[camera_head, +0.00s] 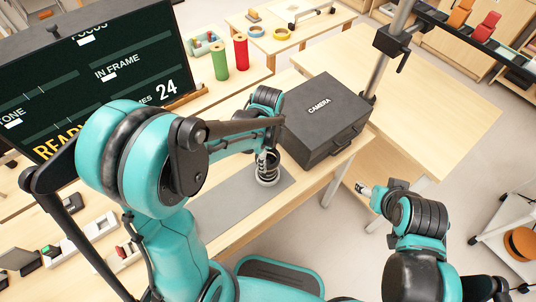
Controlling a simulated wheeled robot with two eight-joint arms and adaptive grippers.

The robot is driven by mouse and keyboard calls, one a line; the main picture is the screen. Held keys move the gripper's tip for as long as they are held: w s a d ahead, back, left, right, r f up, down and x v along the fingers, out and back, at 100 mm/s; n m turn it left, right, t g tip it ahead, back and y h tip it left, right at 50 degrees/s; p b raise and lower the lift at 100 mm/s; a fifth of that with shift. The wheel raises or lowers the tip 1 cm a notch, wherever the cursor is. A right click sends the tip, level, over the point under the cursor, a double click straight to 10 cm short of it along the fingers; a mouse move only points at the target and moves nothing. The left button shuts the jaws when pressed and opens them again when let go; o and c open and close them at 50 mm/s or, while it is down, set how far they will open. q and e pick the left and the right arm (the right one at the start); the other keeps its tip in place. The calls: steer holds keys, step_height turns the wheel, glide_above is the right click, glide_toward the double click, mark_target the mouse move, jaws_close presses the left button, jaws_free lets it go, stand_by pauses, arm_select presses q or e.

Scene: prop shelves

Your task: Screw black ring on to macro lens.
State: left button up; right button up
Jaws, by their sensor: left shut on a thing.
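The macro lens (267,180), dark with pale bands, stands about upright on the grey mat (225,207). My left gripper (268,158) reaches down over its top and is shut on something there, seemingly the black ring. The ring is too small and too covered by the fingers to make out apart from the lens, so I cannot tell how it sits on it. My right gripper (364,189) hangs off to the right, away from the lens, beyond the table's edge. Its fingers are too small to tell whether they are open.
A black case marked CAMERA (322,117) stands just behind and right of the lens. A dark display board (90,80) fills the left. Green (219,62) and red (241,52) rolls stand at the back. The mat's front left is bare; open floor lies right.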

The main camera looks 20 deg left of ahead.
arm_select(q)
steer(key=shift+f+b, duration=0.6)
steer(key=shift+f, duration=0.05)
stand_by(1.4)
steer(key=o, duration=1.3)
steer(key=shift+c, duration=0.2)
steer(key=shift+r, duration=0.15)
steer(key=shift+r+p, duration=2.75)
steer(key=shift+r, duration=0.65)
